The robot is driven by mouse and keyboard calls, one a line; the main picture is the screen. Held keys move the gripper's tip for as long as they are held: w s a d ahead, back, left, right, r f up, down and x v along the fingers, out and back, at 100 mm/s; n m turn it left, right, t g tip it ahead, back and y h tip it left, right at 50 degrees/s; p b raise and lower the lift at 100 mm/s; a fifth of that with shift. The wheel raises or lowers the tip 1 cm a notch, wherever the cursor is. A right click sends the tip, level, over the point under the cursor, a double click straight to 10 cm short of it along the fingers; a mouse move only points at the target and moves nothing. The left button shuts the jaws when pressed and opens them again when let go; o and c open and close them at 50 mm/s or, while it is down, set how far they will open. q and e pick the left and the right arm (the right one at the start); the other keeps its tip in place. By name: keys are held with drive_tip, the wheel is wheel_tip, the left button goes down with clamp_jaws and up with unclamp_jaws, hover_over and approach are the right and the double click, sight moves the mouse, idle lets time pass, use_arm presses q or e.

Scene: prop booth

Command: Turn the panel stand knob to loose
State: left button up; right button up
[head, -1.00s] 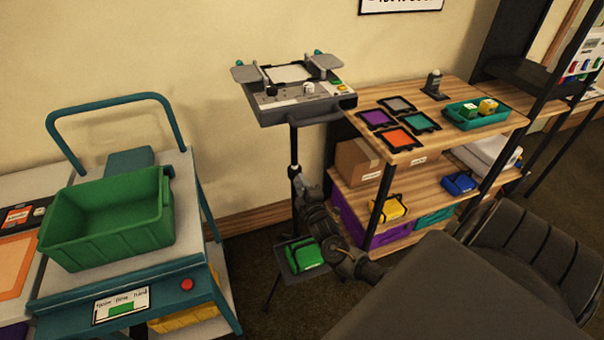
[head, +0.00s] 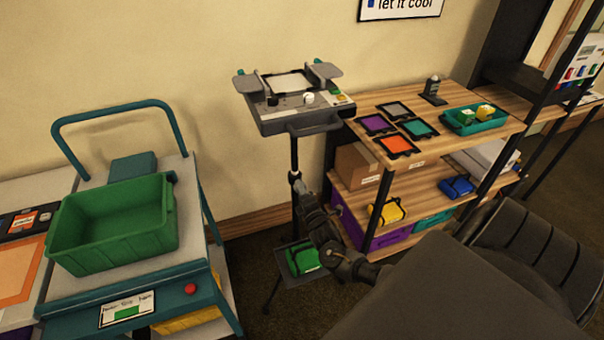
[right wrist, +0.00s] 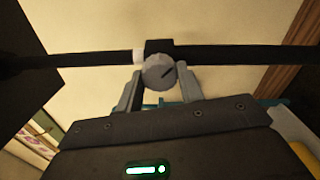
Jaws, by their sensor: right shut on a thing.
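The panel stand (head: 294,150) stands against the wall on a thin black post with a grey control panel (head: 305,115) on top. My right gripper (head: 300,186) is at the post, below the panel. In the right wrist view the knob (right wrist: 158,73) is round and grey with a dark pointer line slanting up and right. It sits on a black collar (right wrist: 158,46) on the post. The two fingers of my right gripper (right wrist: 160,80) are shut on the knob's sides. In the head view the knob is too small and covered to make out. My left gripper is not in view.
A teal cart (head: 215,262) with a green bin (head: 115,222) stands at the left. A wooden shelf unit (head: 460,150) with coloured panels and a teal tray (head: 482,124) stands close at the right. A green item (head: 302,258) lies on the stand's low shelf.

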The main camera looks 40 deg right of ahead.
drive_tip(key=o, duration=1)
drive_tip(key=v, duration=1.1)
drive_tip(key=shift+b, duration=0.35)
drive_tip(key=shift+w, duration=0.1)
